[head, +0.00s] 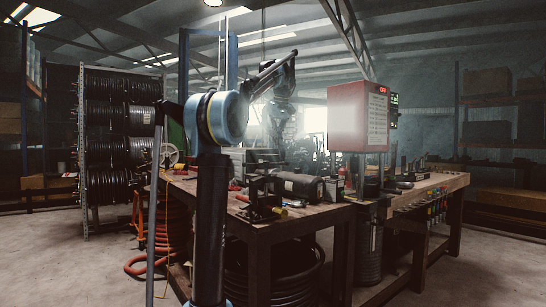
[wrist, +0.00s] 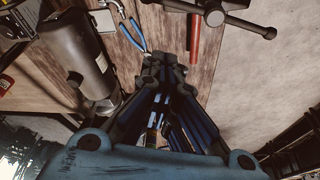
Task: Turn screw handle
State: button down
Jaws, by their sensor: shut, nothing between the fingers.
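The screw handle (wrist: 245,22) shows at the top right of the wrist view as a dark metal bar with a rounded end, joined to a thicker dark screw. The top of this assembly is cut off by the picture edge. My gripper (wrist: 165,66) points up the middle of the wrist view with its fingers together and nothing held. The handle lies beyond the fingertips and to their right, with a visible gap. In the head view a dark vise-like device (head: 262,196) stands on the near bench edge; its handle is too small to make out.
Blue-handled pliers (wrist: 134,36) and a red bar (wrist: 195,35) lie on the wooden bench (wrist: 122,60) near the fingertips. A dark cylinder (wrist: 80,60) lies to the left. Open floor (wrist: 275,85) is at right. A red machine box (head: 358,117) stands over the bench.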

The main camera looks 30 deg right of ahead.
jog(key=a+x, duration=0.1)
jog(key=x, duration=0.9)
jog(key=shift+s+r, duration=0.25)
jog(key=shift+s, duration=0.7)
jog(key=shift+s+r, duration=0.2)
jog(key=shift+s, duration=0.75)
jog(key=shift+a, duration=0.3)
jog(key=shift+s+d, duration=0.1)
jog(key=shift+d, duration=0.35)
jog(key=shift+a+m, duration=0.1)
jog(key=shift+m, duration=0.2)
